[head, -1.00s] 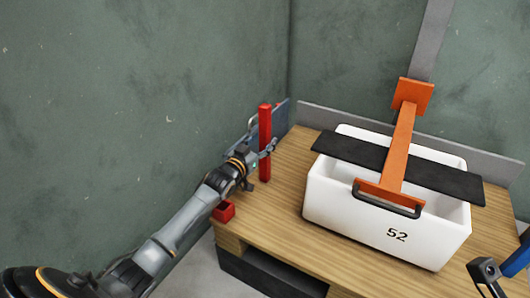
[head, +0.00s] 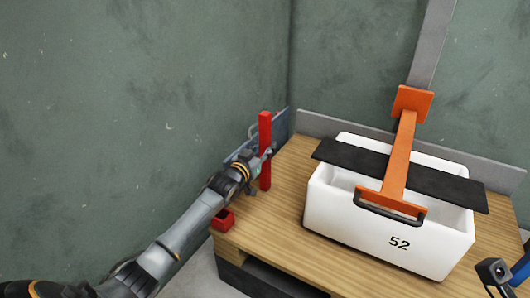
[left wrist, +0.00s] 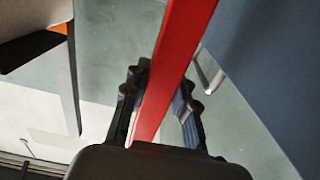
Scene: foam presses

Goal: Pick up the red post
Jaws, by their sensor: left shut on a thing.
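The red post (head: 265,128) stands upright at the left edge of the wooden table, near the wall. My left gripper (head: 268,154) is shut on it around its middle. In the left wrist view the red post (left wrist: 177,60) runs between the two dark fingers of the left gripper (left wrist: 160,108). The post's lower end shows at or just above the table top; I cannot tell if it touches. My right gripper is not clearly in view; only a bit of a dark and blue part shows at the lower right corner.
A red socket block (head: 223,220) sits at the table's near left corner. A white bin (head: 350,225) marked 52 stands on the wooden table (head: 285,215), under an orange press arm (head: 398,160) and a black bar (head: 450,183). A blue-grey panel (head: 279,130) stands behind the post.

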